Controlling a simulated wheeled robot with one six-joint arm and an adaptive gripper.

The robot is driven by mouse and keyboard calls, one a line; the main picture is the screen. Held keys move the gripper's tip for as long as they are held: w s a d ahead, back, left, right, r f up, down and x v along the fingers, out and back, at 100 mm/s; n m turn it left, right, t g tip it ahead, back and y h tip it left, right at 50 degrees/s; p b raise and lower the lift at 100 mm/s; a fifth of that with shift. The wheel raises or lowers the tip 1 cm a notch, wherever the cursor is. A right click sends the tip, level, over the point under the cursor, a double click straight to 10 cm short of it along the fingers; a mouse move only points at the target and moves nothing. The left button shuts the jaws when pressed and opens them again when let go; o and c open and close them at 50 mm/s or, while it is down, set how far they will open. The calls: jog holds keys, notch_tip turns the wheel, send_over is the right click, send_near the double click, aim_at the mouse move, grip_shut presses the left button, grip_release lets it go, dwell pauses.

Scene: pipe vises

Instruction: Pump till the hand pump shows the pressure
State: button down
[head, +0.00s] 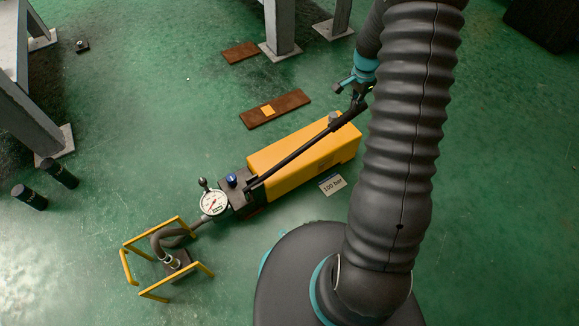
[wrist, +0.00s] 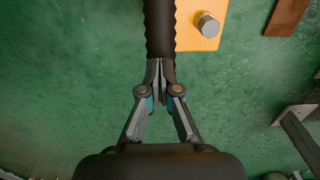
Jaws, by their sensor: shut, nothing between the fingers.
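The yellow hand pump (head: 300,158) lies on the green floor, with a black lever (head: 300,150) slanting up to the right above its body. A round white gauge (head: 213,203) is at its left end; its needle is too small to read. A card reading "100 bar" (head: 332,184) lies beside the pump. My gripper (head: 357,98) is at the lever's upper end. In the wrist view, my gripper's fingertips (wrist: 160,72) are together at the end of the black ribbed handle grip (wrist: 160,30), with nothing between them. I cannot tell whether they touch it.
A hose (head: 172,238) runs from the gauge end to a fitting inside a yellow guard frame (head: 150,242). Brown plates (head: 275,108) lie behind the pump. Grey steel legs (head: 281,28) stand at the back and left. Black cylinders (head: 60,173) lie at left.

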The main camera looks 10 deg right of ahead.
jog(key=shift+w+d+f+b, duration=0.15)
jog(key=shift+f+b, duration=0.1)
jog(key=shift+f, duration=0.3)
jog(key=shift+w+d+f+b, duration=0.1)
jog(key=shift+d+f+b, duration=0.1)
jog(key=shift+f, duration=0.35)
jog(key=shift+w+d+f+b, duration=0.1)
jog(key=shift+d+f+b, duration=0.1)
jog(key=shift+f+b, duration=0.75)
jog(key=shift+w+d+f+b, duration=0.15)
jog(key=shift+f+b, duration=0.25)
jog(key=shift+f, duration=0.9)
jog(key=shift+s, duration=0.1)
jog(key=shift+d+f+b, duration=0.2)
jog(key=shift+f+b, duration=0.55)
jog(key=shift+f, duration=0.6)
jog(key=shift+d+f, duration=0.1)
jog(key=shift+f, duration=0.9)
